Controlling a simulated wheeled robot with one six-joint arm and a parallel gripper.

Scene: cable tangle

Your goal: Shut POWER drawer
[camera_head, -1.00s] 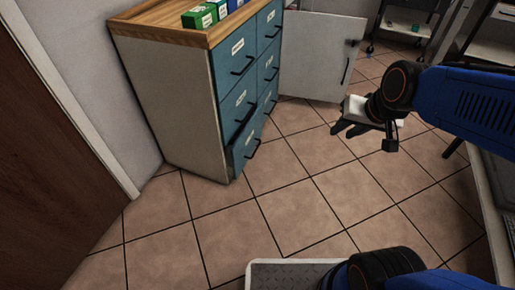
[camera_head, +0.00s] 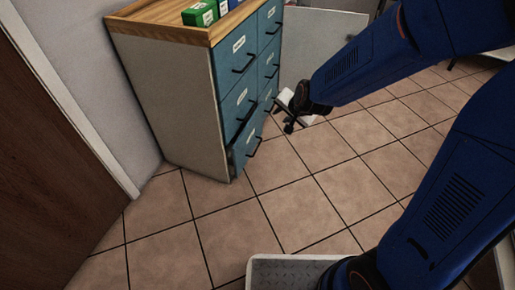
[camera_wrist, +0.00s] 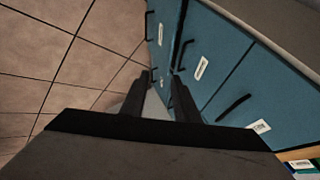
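A cabinet with teal drawer fronts (camera_head: 236,75) and dark bar handles stands at the left in the head view. Its labels are too small to read, so I cannot tell which drawer is POWER. My gripper (camera_head: 285,120) is to the right of the drawer fronts, low, partly hidden by my arm. In the wrist view its two dark fingers (camera_wrist: 160,85) are apart with nothing between them, and teal fronts with handles (camera_wrist: 205,55) fill the right side.
Green and blue boxes (camera_head: 200,14) stand on the wooden cabinet top (camera_head: 165,28). A pale open door panel (camera_head: 322,40) is beyond the cabinet. A brown door (camera_head: 50,150) is at the left. The tiled floor (camera_head: 225,225) before the cabinet is clear.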

